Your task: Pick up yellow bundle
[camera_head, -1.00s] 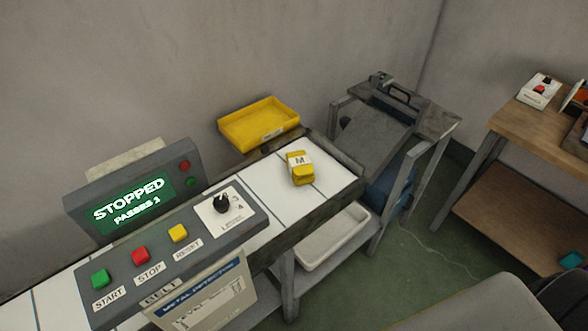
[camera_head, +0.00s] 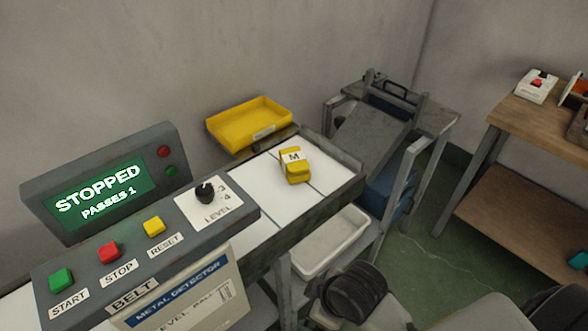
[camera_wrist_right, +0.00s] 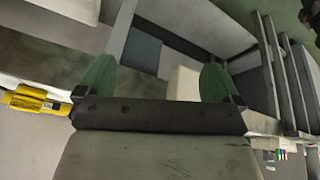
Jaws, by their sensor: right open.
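The yellow bundle (camera_head: 294,173) has a white band marked M. It lies on the white belt (camera_head: 258,187) of the metal detector, near its far end. In the right wrist view the yellow bundle (camera_wrist_right: 28,101) shows at the left edge, outside the jaws. My right gripper (camera_wrist_right: 157,78) is open, its two green fingers apart with nothing held between them. In the head view only part of my arm shows at the bottom right, and its fingers are not visible there. My left gripper is not in view.
The metal detector panel (camera_head: 150,245) reads STOPPED, PASSES 1. A yellow tray (camera_head: 248,124) sits behind the belt. A white bin (camera_head: 330,243) is below it. A grey metal stand (camera_head: 372,135) is beyond the belt's end, and a wooden table (camera_head: 540,128) at right.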

